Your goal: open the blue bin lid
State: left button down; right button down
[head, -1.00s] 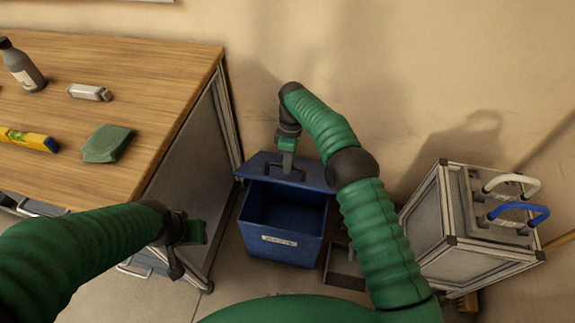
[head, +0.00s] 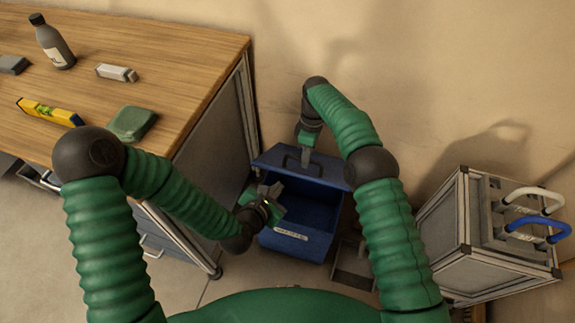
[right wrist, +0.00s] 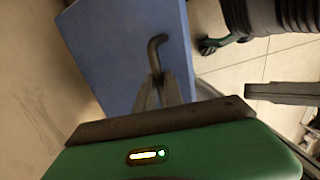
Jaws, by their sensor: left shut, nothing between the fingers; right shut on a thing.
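The blue bin (head: 287,243) stands on the floor between the workbench and the grey cabinet. Its blue lid (head: 327,171) is raised at the back, and the bin's opening shows below it. My right gripper (head: 306,160) is shut on the dark lid handle (head: 291,162). In the right wrist view the gripper (right wrist: 163,82) holds the curved handle (right wrist: 156,50) against the lid (right wrist: 125,52). My left gripper (head: 272,196) is shut and empty at the left front of the bin opening. Whether it touches the bin, I cannot tell.
A grey cabinet (head: 470,240) with white and blue handles stands at right.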

aim_at(288, 171)
jog(key=shift+w+d+f, duration=0.2)
jog(key=shift+d+f, duration=0.05)
jog(key=shift+d, duration=0.05)
pick_arm(q)
jog(key=w+d+f+n, duration=0.1)
jog(key=w, duration=0.2)
jog(key=w+d+f+n+t, duration=0.1)
jog(key=w+n, duration=0.1)
jog(key=w, duration=0.1)
jog(key=w+d+f+n, duration=0.1)
jog(key=w+n, duration=0.1)
jog(key=w, duration=0.2)
jog(key=shift+w+d+r, duration=0.25)
jog(key=shift+w+r, duration=0.35)
jog(key=shift+r, duration=0.1)
